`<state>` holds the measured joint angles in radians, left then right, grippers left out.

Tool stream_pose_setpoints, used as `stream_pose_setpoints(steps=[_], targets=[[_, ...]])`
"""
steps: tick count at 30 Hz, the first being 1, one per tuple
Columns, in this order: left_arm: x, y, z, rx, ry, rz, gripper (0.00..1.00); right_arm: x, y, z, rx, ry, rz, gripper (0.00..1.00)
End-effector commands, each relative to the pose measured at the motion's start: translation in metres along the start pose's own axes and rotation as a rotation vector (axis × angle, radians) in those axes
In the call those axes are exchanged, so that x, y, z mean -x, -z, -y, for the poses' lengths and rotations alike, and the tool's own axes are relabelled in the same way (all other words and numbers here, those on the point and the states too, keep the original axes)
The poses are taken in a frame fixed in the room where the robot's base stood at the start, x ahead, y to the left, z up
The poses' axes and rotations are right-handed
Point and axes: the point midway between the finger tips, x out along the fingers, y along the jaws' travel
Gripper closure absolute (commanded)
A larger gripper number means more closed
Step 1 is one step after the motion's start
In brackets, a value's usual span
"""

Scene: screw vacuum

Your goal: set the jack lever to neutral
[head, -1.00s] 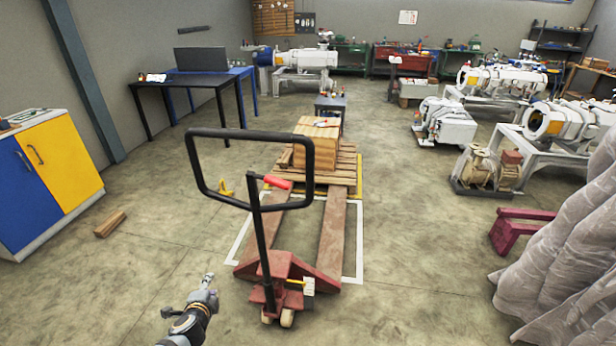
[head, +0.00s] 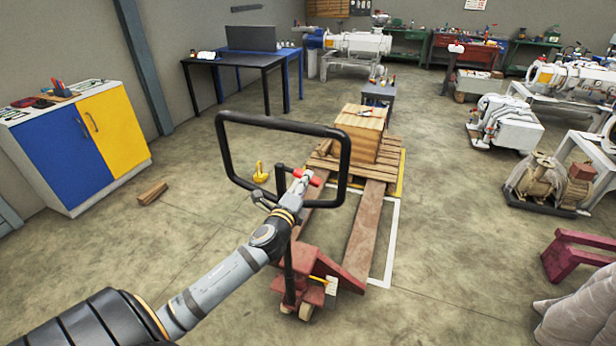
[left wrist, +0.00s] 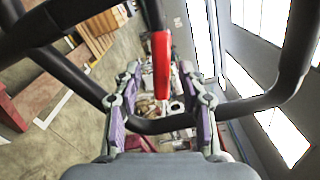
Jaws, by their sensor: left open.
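The pallet jack (head: 305,262) is red, with a black loop handle (head: 222,160) on an upright black shaft. Its red lever (head: 314,180) sits inside the lower part of the loop, partly behind my gripper in the head view. My left gripper (head: 298,184) is at the lever. In the left wrist view the red lever (left wrist: 161,66) hangs between and just beyond the two fingers of the open left gripper (left wrist: 163,100). I cannot tell whether a finger touches it. The black loop crosses around and behind the fingers there. My right gripper is not in view.
A blue and yellow cabinet (head: 75,145) stands left, and a wood block (head: 152,193) lies on the floor.

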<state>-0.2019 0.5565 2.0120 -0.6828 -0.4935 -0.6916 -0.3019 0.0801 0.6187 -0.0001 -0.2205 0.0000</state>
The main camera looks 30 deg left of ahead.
Motion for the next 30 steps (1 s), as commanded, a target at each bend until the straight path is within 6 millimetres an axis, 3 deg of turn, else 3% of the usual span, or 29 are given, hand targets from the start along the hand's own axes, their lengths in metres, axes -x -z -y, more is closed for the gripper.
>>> stream_pose_setpoints(steps=[6, 15, 24, 30], targets=[[-0.026, 0.000, 0.002, 0.001, 0.001, 0.000, 0.58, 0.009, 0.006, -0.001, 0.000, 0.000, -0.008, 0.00], [-0.029, 0.001, 0.000, 0.001, 0.000, -0.002, 0.58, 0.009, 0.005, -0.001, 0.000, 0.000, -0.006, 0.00], [-0.029, 0.001, 0.000, 0.001, 0.000, -0.002, 0.99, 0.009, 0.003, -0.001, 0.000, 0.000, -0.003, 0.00], [-0.029, 0.001, 0.000, 0.001, -0.001, -0.002, 1.00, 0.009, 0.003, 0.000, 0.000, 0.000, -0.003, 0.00]])
